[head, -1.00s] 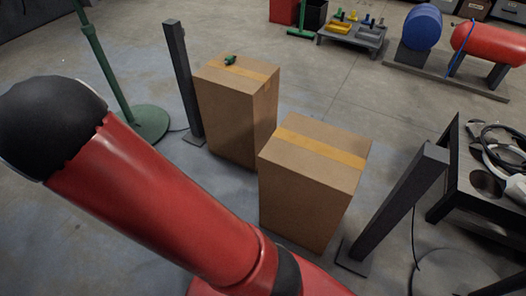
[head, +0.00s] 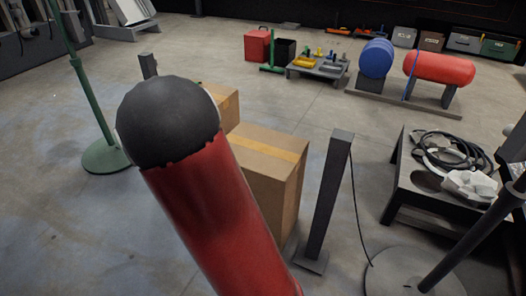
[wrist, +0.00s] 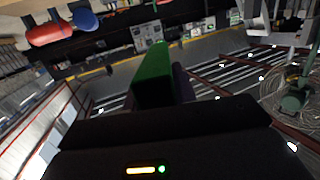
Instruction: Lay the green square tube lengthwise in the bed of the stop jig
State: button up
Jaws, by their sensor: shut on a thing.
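The green square tube (wrist: 153,75) shows in the wrist view, rising from my dark gripper (wrist: 168,90) toward the top of the picture. The gripper is shut on it. A dark finger shows along the tube's right side; the other finger cannot be made out. In the head view my red arm with its black rounded joint fills the middle, and neither gripper nor tube shows there. I cannot identify the stop jig or its bed in either view.
Two cardboard boxes (head: 268,165) stand partly behind my arm. A dark post (head: 326,195) stands right of them. A black table (head: 402,190) holds cables at the right. A green stand (head: 104,158) is at the left.

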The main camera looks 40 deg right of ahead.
jog(key=s+d+r+m+g+h, duration=0.2)
jog(key=d+r, duration=0.1)
jog(key=d, duration=0.4)
jog(key=s+d+r+m+g+h, duration=0.1)
jog(key=s+d+r+m+g, duration=0.15)
jog(key=d, duration=0.45)
jog(key=b, duration=0.3)
send_over(253, 157)
jog(key=shift+n+g, duration=0.25)
notch_tip(253, 157, down, 14)
jog(key=shift+r, duration=0.15)
jog(key=shift+a+f+b, duration=0.1)
jog(key=shift+f+b, duration=0.3)
jog(key=shift+f, duration=2.15)
jog(key=shift+f, duration=0.2)
jog(key=o, duration=1)
jog(key=shift+r, duration=0.1)
